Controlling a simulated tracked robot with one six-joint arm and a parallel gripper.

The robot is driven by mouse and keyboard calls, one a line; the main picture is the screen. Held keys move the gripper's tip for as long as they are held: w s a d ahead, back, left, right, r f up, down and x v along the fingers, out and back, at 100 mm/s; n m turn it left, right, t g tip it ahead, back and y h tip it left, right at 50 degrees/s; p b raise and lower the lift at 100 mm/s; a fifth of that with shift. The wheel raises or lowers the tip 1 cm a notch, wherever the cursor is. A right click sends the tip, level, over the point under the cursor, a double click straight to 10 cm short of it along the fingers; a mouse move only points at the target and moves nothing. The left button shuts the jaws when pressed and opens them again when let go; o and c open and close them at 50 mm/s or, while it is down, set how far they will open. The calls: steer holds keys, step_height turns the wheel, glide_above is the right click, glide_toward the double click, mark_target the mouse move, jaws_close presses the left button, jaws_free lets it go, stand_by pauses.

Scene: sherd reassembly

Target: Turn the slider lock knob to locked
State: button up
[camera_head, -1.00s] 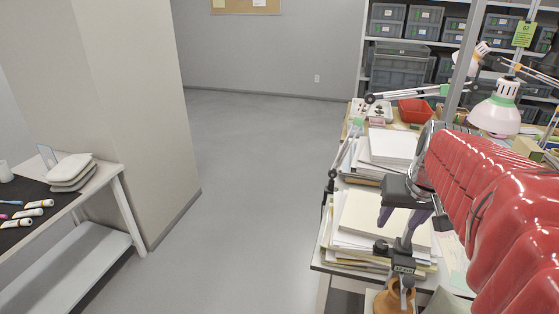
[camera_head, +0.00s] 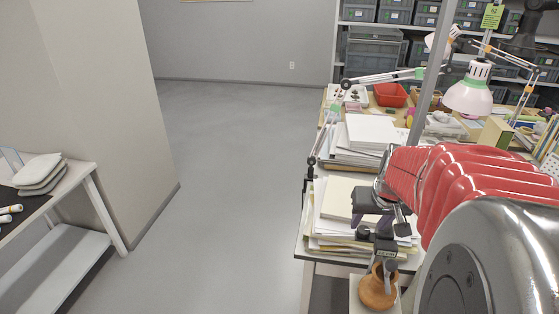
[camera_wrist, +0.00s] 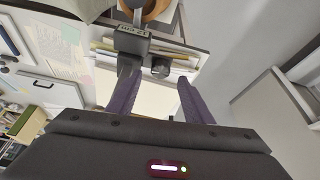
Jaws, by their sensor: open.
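The slider (camera_head: 385,249) is a dark block with a printed label, on a grey post above the brown pot at the front of the workbench. Its round black lock knob (camera_head: 363,233) sticks out to the left. In the wrist view the slider (camera_wrist: 132,41) is at the top centre, with the knob (camera_wrist: 160,68) just below and right of it. My gripper (camera_head: 377,224) is open with purple fingers, close to the knob. In the wrist view the knob appears between the finger lines of my gripper (camera_wrist: 155,77), beyond the tips. I cannot tell the knob's lock setting.
The brown pot (camera_head: 377,288) stands below the slider. Paper stacks (camera_head: 338,200) lie on the bench behind my gripper. A lamp (camera_head: 469,95) and a grey upright (camera_head: 428,85) rise over the bench. Open floor (camera_head: 235,190) lies to the left, before a side table (camera_head: 65,215).

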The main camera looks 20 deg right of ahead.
mark_target(364, 230)
steer(key=shift+x, duration=2.1)
steer(key=shift+a, duration=0.1)
steer(key=c, duration=1.1)
